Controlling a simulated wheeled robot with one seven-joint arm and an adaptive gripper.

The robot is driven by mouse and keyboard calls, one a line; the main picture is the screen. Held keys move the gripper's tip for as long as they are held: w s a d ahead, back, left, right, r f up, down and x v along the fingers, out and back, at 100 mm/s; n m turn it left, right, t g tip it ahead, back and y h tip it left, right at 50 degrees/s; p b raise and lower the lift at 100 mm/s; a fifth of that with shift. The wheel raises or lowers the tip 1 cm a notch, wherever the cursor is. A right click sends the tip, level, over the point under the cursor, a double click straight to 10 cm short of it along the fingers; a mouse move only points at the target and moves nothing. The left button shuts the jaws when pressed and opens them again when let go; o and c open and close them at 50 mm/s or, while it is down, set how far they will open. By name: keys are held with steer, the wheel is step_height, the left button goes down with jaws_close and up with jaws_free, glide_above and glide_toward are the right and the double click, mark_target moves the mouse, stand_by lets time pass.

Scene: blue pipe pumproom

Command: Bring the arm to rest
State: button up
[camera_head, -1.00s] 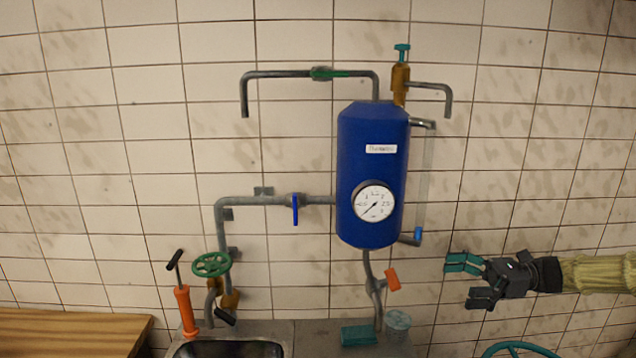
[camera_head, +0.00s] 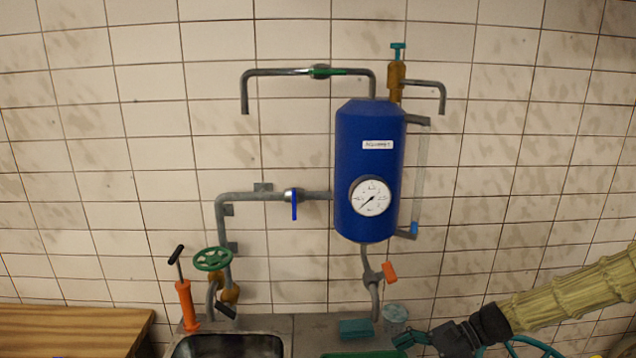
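My gripper (camera_head: 412,341) is at the bottom right, dark with teal fingertips. It points left, in front of the counter's right end, near a small translucent cup. One finger shows clearly; the rest is cut off by the lower picture edge, so I cannot tell how far apart the fingers are. No held thing shows. My arm, in a yellowish sleeve, slants down to it from the right edge. The blue tank (camera_head: 365,140) with a round gauge (camera_head: 371,196) hangs on the tiled wall, up and left of the gripper.
The cup (camera_head: 395,316) and a teal block (camera_head: 356,329) stand on the counter close to my gripper. A teal handwheel (camera_head: 530,343) is below my arm. An orange hand pump (camera_head: 186,305) and a sink (camera_head: 228,347) are left. The wall at upper right is clear.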

steer(key=s+a+f+n+g+h, duration=0.1)
steer(key=s+f+n+h, duration=0.25)
steer(key=s+f, duration=0.55)
steer(key=s+a+f+n+h, duration=0.15)
steer(key=s+f+h, duration=0.25)
steer(key=s+f, duration=0.55)
steer(key=s+d+f+n+t+h, duration=0.1)
steer(key=s+d+f+n+h, duration=0.2)
steer(key=s+n, duration=0.35)
steer(key=s+d+f+n+t+h, duration=0.1)
steer(key=s+d+f+n+h, duration=0.1)
steer(key=s+f+n, duration=0.5)
step_height(320, 180, down, 11)
steer(key=m+b, duration=0.2)
steer(key=b, duration=1)
steer(key=shift+s+m, duration=0.15)
steer(key=shift+m, duration=0.2)
steer(key=shift+a+r, duration=0.1)
stand_by(2.7)
